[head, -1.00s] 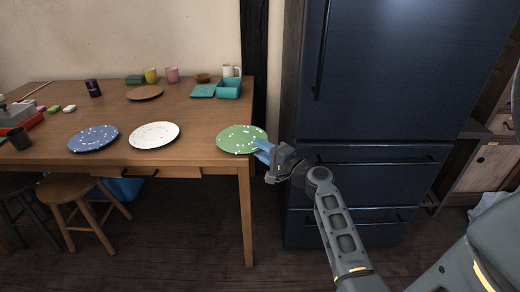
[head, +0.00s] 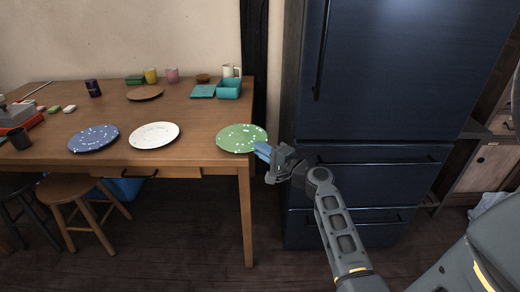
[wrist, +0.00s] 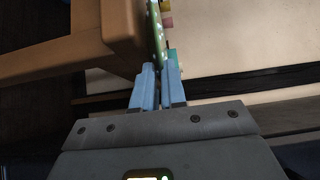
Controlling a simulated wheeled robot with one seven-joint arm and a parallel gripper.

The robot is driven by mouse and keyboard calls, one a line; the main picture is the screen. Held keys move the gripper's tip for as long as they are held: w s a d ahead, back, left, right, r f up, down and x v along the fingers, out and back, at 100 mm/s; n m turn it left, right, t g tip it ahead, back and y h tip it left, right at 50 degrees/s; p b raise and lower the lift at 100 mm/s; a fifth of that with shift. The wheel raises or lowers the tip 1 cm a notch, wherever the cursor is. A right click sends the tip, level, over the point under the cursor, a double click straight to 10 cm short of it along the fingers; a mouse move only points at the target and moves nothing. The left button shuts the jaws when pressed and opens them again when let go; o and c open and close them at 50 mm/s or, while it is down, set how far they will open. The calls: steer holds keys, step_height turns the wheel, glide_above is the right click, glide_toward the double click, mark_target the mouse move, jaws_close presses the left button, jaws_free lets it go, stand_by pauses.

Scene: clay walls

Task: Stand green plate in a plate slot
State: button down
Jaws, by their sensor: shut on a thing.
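The green plate (head: 241,139) with white spots lies flat at the right front corner of the wooden table, its right edge at the table's edge. My gripper (head: 263,151) is at the plate's right edge. In the wrist view my blue fingers (wrist: 158,88) are shut on the rim of the green plate (wrist: 157,45), which shows edge-on between them. A blue spotted plate (head: 93,138) and a white speckled plate (head: 154,135) lie to the left. I see no plate slot that I can make out in these views.
The wooden table (head: 190,115) carries a teal box (head: 229,89), a brown plate (head: 145,93) and several cups at the back. A dark blue fridge (head: 380,80) stands right of the table. Stools (head: 68,188) stand at the front left.

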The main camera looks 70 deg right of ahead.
steer(key=shift+r, duration=0.1)
step_height(320, 180, up, 2)
steer(key=shift+r+p, duration=0.2)
steer(key=shift+p, duration=0.8)
steer(key=s+a+r+p, duration=0.1)
steer(key=s+a+r, duration=0.1)
steer(key=s, duration=0.4)
steer(key=s+a+r+p, duration=0.2)
steer(key=s+a+r, duration=0.1)
steer(key=s, duration=0.4)
steer(key=shift+a, duration=0.2)
steer(key=shift+w, duration=0.15)
